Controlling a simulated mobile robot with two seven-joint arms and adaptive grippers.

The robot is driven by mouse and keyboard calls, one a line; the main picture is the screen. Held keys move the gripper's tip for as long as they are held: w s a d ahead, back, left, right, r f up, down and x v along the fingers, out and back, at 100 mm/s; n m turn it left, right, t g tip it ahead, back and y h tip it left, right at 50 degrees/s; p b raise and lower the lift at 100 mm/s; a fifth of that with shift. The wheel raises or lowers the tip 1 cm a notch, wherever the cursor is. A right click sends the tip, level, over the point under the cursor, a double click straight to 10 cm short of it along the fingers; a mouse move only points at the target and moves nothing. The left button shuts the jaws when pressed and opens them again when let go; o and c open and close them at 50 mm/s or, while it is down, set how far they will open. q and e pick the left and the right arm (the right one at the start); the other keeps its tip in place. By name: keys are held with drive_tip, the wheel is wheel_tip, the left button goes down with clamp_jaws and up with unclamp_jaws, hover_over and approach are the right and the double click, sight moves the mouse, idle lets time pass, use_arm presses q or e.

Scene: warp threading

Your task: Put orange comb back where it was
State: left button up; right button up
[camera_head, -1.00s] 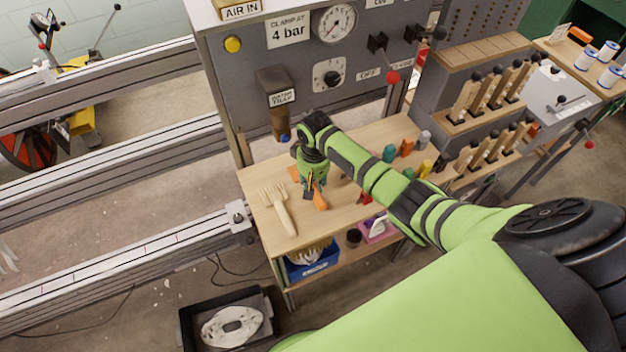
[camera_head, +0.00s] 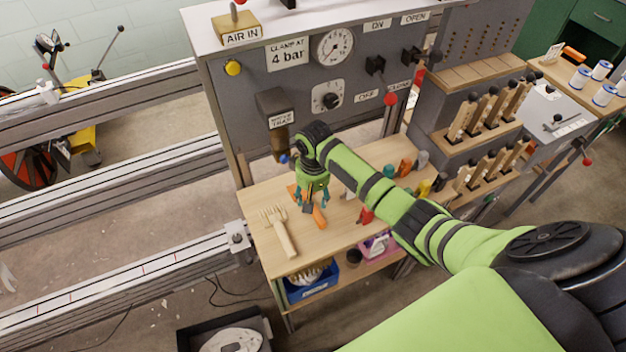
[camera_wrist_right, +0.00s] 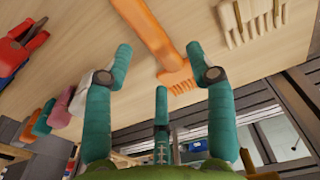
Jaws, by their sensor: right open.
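The orange comb (camera_head: 319,216) lies on the wooden bench top, partly hidden under my right gripper (camera_head: 311,204). In the right wrist view the orange comb (camera_wrist_right: 150,38) lies on the wood, its toothed end between and beyond the teal fingertips of my right gripper (camera_wrist_right: 163,70). The fingers are spread, with visible gaps to the comb at the two upper fingertips. A pale wooden comb (camera_head: 284,238) lies to the left on the bench, and its teeth (camera_wrist_right: 250,18) show at the top right of the wrist view. My left gripper is not in view.
The bench top (camera_head: 345,232) is bare in front of the gripper. Several coloured items, including a red one (camera_head: 366,215) and an orange one (camera_head: 404,167), stand to the right. A grey control panel (camera_head: 245,115) rises behind. A blue bin (camera_head: 312,287) sits on the shelf below.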

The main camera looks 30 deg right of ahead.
wheel_tip(320, 180, up, 9)
drive_tip(key=shift+s+f, duration=0.2)
